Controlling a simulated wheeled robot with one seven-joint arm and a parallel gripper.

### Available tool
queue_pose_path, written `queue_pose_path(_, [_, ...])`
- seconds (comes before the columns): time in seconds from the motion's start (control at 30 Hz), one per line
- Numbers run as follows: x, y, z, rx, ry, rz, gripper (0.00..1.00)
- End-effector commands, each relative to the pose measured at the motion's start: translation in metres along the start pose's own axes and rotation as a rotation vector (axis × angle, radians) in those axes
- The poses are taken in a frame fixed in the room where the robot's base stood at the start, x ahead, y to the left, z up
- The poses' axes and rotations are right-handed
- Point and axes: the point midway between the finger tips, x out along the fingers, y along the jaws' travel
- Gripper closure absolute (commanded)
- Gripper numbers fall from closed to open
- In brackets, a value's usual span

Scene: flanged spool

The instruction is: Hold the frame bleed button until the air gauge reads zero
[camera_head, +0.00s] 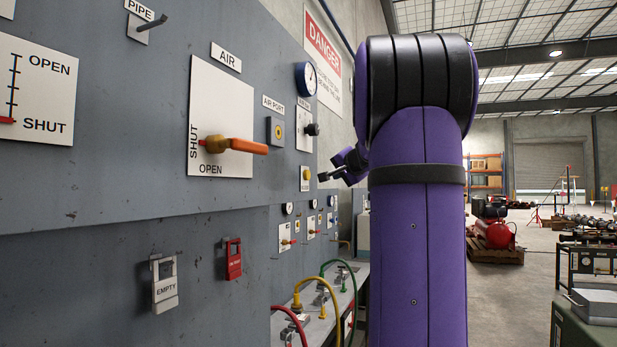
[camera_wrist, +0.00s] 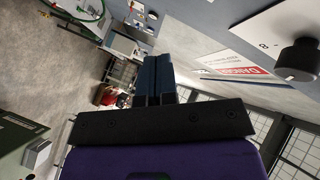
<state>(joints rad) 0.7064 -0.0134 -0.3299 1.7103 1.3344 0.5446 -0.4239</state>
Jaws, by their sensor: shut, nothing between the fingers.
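A small yellow round button (camera_head: 306,174) sits on a white plate on the grey panel, below a black knob. Its label is too small to read, so I cannot confirm it is the frame bleed button. A blue-rimmed gauge (camera_head: 307,78) is higher on the panel; its dark needle shows, but its reading is not legible. My gripper (camera_head: 322,177) is just right of the yellow button in the head view; I cannot tell whether it touches. In the wrist view my gripper (camera_wrist: 160,76) has its dark fingers together, with nothing between them. The button is not discernible there.
The black knob (camera_head: 312,129) projects above my gripper; a black knob also shows in the wrist view (camera_wrist: 298,60). An orange AIR valve handle (camera_head: 235,145) sticks out nearer. Hoses and fittings lie on a bench (camera_head: 345,275) below.

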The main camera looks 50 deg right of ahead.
Motion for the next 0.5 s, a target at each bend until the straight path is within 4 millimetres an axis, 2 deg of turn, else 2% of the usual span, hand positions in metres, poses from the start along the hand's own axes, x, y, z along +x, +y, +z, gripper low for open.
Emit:
queue_pose_path(0.3, [0.027, -0.019, 0.02, -0.002, -0.002, 0.0, 1.0])
queue_pose_path(0.5, [0.035, -0.025, 0.025, 0.0, 0.0, 0.0, 1.0])
